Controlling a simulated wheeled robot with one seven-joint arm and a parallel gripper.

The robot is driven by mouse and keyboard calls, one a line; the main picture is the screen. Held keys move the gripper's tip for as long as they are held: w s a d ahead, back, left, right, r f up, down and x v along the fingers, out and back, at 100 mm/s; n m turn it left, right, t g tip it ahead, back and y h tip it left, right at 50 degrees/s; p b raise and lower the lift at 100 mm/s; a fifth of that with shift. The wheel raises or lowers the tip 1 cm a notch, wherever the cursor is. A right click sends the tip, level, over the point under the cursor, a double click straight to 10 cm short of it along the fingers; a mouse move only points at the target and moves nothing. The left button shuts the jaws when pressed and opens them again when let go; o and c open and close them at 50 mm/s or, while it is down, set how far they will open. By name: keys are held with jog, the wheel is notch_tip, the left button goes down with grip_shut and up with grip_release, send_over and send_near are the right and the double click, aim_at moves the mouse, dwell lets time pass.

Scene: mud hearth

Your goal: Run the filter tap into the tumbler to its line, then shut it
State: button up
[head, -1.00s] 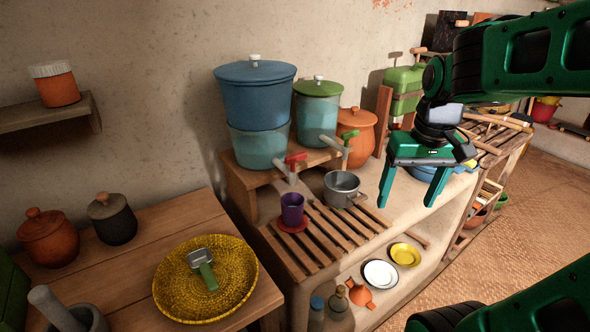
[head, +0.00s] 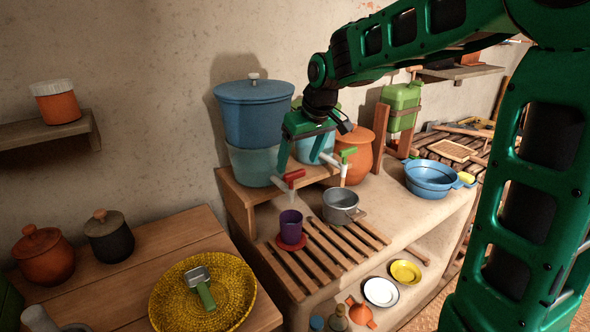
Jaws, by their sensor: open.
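The purple tumbler (head: 290,225) stands upright on a red coaster (head: 289,243) on the slatted rack, below the red-handled tap (head: 293,176). That tap is on the blue-lidded filter (head: 256,124). My gripper (head: 298,168) is open and pointing down, with its fingers around or just above the red handle; I cannot tell if they touch it. A second tap with a green handle (head: 346,154) is just to the right, over a grey pot (head: 340,205). The tumbler's line and water level are not visible, and I cannot tell whether water runs.
A clay pot (head: 359,160) stands behind the green tap. A blue basin (head: 431,178) is on the ledge to the right. A wooden table (head: 130,290) at left holds a yellow woven tray (head: 235,309) and lidded jars. Plates and bottles sit on the lower shelf.

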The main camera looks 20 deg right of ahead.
aim_at(296, 172)
jog(key=shift+x, duration=2.1)
jog(key=c, duration=1)
jog(key=shift+w+d+r+n+y, duration=0.1)
jog(key=shift+n+y, duration=0.2)
jog(key=shift+n, duration=0.55)
jog(key=shift+w+n+y, duration=0.15)
jog(key=shift+n+y, duration=0.15)
jog(key=shift+n, duration=0.55)
jog(key=shift+c, duration=0.2)
jog(key=o, duration=1)
jog(key=shift+o, duration=0.2)
jog(key=v, duration=1)
jog(key=shift+r, duration=0.35)
jog(key=shift+w+d, duration=0.1)
